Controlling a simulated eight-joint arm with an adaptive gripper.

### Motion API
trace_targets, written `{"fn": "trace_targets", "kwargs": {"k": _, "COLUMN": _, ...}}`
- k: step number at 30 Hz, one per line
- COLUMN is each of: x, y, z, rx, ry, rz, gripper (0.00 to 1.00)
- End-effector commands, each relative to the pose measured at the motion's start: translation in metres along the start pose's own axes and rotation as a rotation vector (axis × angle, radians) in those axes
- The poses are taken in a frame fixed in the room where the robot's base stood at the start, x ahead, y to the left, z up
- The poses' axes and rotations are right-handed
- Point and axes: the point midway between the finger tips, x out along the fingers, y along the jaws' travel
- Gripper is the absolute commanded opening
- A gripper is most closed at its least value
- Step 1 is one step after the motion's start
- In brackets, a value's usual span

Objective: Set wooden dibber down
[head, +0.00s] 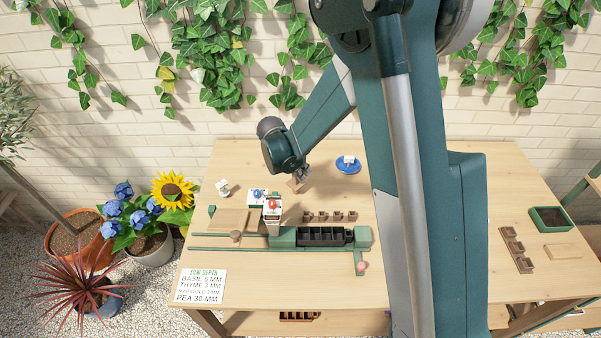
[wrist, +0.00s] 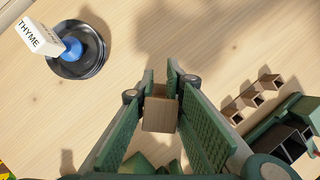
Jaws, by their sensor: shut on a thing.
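The wooden dibber shows as a light-brown, block-like wooden piece (head: 294,185) below my gripper (head: 301,174) in the head view. In the wrist view the wooden dibber (wrist: 160,112) sits between the green finger pads of my gripper (wrist: 161,80), which is shut on it. The rest of its length is hidden. It is over the light wooden table (head: 440,158); I cannot tell whether it touches the surface.
A row of small brown pots (head: 330,216) and a green-framed dark tray (head: 320,236) stand in front. A white THYME packet (wrist: 38,38) shows in the wrist view. Bare tabletop surrounds the gripper.

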Motion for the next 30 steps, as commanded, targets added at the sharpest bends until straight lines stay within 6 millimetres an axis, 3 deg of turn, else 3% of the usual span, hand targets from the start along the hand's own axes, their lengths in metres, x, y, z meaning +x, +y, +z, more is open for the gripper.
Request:
{"fn": "trace_targets", "kwargs": {"k": 2, "x": 0.003, "y": 0.0, "z": -0.001, "rx": 0.0, "ry": 0.0, "rz": 0.0, "gripper": 0.0}}
{"fn": "trace_targets", "kwargs": {"k": 3, "x": 0.003, "y": 0.0, "z": -0.001, "rx": 0.0, "ry": 0.0, "rz": 0.0, "gripper": 0.14}}
{"fn": "trace_targets", "kwargs": {"k": 6, "x": 0.002, "y": 0.0, "z": -0.001, "rx": 0.0, "ry": 0.0, "rz": 0.0, "gripper": 0.26}}
{"fn": "trace_targets", "kwargs": {"k": 22, "x": -0.002, "y": 0.0, "z": 0.001, "rx": 0.0, "ry": 0.0, "rz": 0.0, "gripper": 0.26}}
{"fn": "trace_targets", "kwargs": {"k": 30, "x": -0.025, "y": 0.0, "z": 0.0, "rx": 0.0, "ry": 0.0, "rz": 0.0, "gripper": 0.26}}
